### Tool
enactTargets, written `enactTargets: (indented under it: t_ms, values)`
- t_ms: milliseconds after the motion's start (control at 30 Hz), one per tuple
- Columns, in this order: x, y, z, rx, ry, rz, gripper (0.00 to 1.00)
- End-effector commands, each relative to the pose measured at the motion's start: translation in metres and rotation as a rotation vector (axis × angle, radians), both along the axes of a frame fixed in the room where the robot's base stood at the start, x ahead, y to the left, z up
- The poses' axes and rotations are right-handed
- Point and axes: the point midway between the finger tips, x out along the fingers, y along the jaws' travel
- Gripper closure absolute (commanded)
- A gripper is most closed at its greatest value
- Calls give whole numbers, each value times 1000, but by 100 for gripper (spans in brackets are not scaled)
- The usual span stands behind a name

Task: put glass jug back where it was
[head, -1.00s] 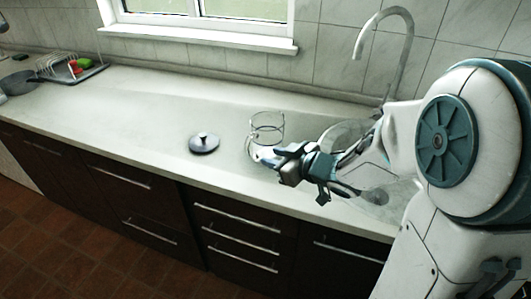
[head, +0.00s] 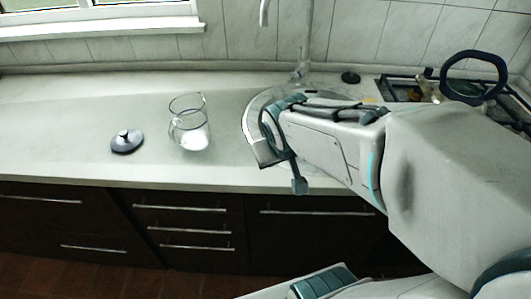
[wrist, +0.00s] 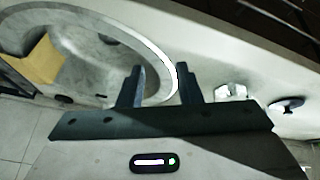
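In the wrist view the jug (wrist: 230,91) shows small, to the right of the fingers. My gripper (wrist: 158,76) is open, its two dark fingers apart with nothing between them. In the head view my gripper (head: 273,145) is over the sink's left edge, right of the jug and apart from it. My wrist partly hides the fingers there.
A dark lid with a knob (head: 126,141) lies left of the jug. The round sink (head: 252,118) is partly hidden by my arm, with the tap (head: 304,60) behind it. A hob (head: 400,88) with a dark-rimmed item (head: 474,78) is at right. The counter left of the lid is clear.

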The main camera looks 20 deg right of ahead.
Motion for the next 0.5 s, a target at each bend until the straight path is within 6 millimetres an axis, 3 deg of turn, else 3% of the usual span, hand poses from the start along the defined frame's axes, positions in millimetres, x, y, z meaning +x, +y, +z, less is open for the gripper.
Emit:
enactTargets:
  t_ms: [100, 200, 333, 500]
  values:
    - [-37, 10, 1, 69, 121, -40, 69]
    - [-58, 18, 1, 113, 193, -50, 69]
    - [-71, 27, 1, 143, 238, -52, 69]
    - [-72, 27, 1, 146, 244, -53, 69]
